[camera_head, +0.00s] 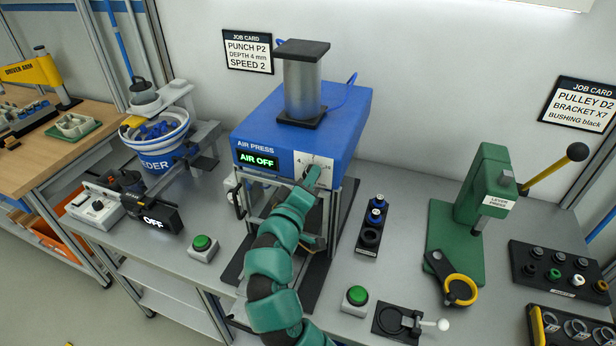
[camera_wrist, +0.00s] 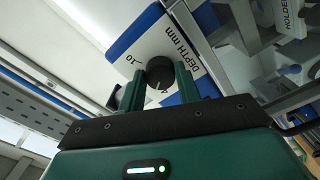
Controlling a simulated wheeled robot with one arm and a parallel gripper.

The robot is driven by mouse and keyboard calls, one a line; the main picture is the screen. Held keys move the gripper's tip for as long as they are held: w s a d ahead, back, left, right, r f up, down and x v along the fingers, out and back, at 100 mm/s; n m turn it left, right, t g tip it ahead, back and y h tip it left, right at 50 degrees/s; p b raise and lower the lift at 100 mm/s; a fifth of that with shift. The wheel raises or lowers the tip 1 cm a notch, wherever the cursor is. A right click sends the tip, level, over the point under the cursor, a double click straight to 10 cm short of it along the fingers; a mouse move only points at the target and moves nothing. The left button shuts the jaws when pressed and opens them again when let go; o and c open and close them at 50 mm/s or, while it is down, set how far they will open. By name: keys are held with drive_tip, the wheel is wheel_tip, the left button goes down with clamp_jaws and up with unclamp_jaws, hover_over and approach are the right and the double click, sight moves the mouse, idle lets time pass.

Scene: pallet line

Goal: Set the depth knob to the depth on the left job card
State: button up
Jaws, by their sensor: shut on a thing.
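The left job card (camera_head: 248,52) reads PUNCH P2, DEPTH 4 mm, SPEED 2. The blue air press (camera_head: 262,122) stands below and right of it, with a lit AIR OFF display. A white dial plate (camera_head: 303,160) on its front shows a 4; my arm covers much of it. In the wrist view, the black depth knob (camera_wrist: 158,71) sits on the plate marked DEPTH mm, with a 10 visible at its left. My gripper (camera_wrist: 160,84) is shut on the knob, one green finger on each side. A light mark shows on the knob, but its exact setting is unclear.
Green buttons (camera_head: 202,243) stand on the grey bench on both sides of my arm. A feeder bowl (camera_head: 157,140) is at left. A punch rack (camera_head: 371,226) and a green lever press (camera_head: 484,190) are at right.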

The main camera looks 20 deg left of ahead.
drive_tip(key=n+p, duration=0.2)
drive_tip(key=n, duration=0.3)
drive_tip(key=shift+r, duration=0.1)
idle(0.4)
drive_tip(key=o, duration=1)
drive_tip(key=shift+c, duration=0.2)
drive_tip(key=s+b, duration=0.5)
drive_tip(key=s, duration=1.2)
drive_tip(key=shift+s+a, duration=0.2)
drive_tip(key=shift+a, duration=0.1)
